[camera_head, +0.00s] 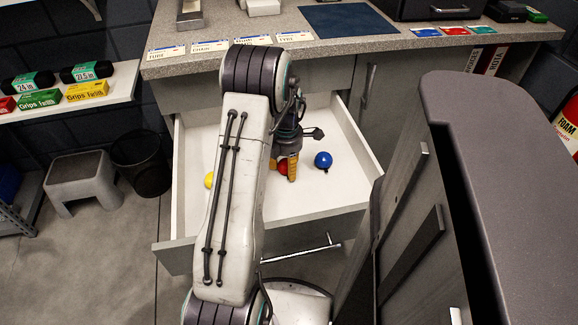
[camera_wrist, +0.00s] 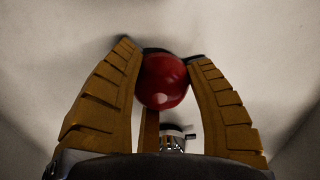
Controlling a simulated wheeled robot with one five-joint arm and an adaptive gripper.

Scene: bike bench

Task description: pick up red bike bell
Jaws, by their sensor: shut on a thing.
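The red bike bell (camera_wrist: 163,82) is a glossy red dome between the two orange-brown fingers of my gripper (camera_wrist: 166,70) in the wrist view. The fingers touch it on both sides, and a dark part shows behind it. In the head view my gripper (camera_head: 284,168) points down inside the open white drawer (camera_head: 325,128), shut on the red bell, of which a small red part (camera_head: 282,167) shows. Whether the bell still touches the drawer floor I cannot tell.
A blue bell (camera_head: 323,160) lies right of my gripper in the drawer. A yellow one (camera_head: 209,180) lies left, partly hidden by my arm. The drawer walls surround my gripper. The grey worktop (camera_head: 226,36) is above and behind. A dark-topped cabinet (camera_head: 490,130) stands at the right.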

